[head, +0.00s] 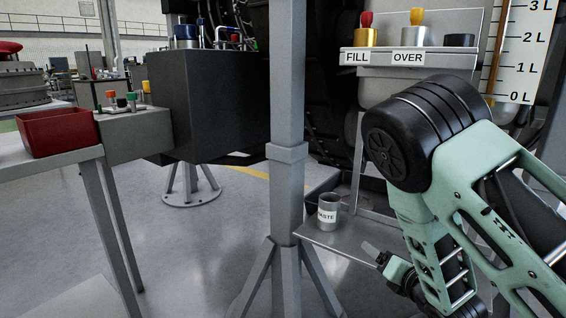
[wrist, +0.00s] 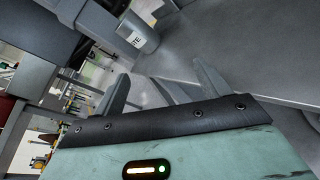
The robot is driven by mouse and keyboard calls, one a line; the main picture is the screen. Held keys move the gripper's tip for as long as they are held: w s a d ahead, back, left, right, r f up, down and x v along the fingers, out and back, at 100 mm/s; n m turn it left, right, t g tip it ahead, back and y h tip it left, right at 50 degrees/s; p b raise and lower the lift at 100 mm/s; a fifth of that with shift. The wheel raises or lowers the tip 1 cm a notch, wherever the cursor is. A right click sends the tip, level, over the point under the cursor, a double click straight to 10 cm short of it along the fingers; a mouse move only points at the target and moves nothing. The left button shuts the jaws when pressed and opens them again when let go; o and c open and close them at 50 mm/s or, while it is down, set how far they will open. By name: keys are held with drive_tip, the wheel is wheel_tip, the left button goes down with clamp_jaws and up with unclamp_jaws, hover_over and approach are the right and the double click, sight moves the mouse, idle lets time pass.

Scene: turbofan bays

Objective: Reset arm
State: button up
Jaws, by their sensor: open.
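My arm is in the right part of the head view, pale green with a black joint. It bends down so that my gripper (head: 378,252) is low, just right of and below a grey waste cup (head: 327,213). In the wrist view, my gripper (wrist: 155,85) shows two grey fingers spread apart with nothing between them. The cup (wrist: 137,36) stands beyond the fingertips, apart from them, with part of its label visible. In the head view the cup stands upright on a low grey shelf (head: 318,240).
A grey post (head: 287,110) with splayed legs stands left of the shelf. Above are a panel with FILL (head: 357,58) and OVER (head: 408,57) labels and a litre gauge (head: 521,55). A red bin (head: 57,132) sits on a table at left. Open floor lies between.

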drive_tip(key=s+a+r+m+g, duration=0.2)
drive_tip(key=s+a+m+g, duration=0.75)
drive_tip(key=m, duration=0.65)
drive_tip(key=s+r+m+g+h, duration=0.2)
drive_tip(key=s+r+m+g, duration=0.15)
drive_tip(key=s, duration=0.75)
drive_tip(key=s+r+m+g+h, duration=0.15)
drive_tip(key=s+r+m, duration=0.35)
drive_tip(key=s, duration=0.7)
wheel_tip(320, 180, up, 23)
drive_tip(key=p, duration=2.3)
drive_tip(key=shift+a+p, duration=0.2)
drive_tip(key=shift+p, duration=0.1)
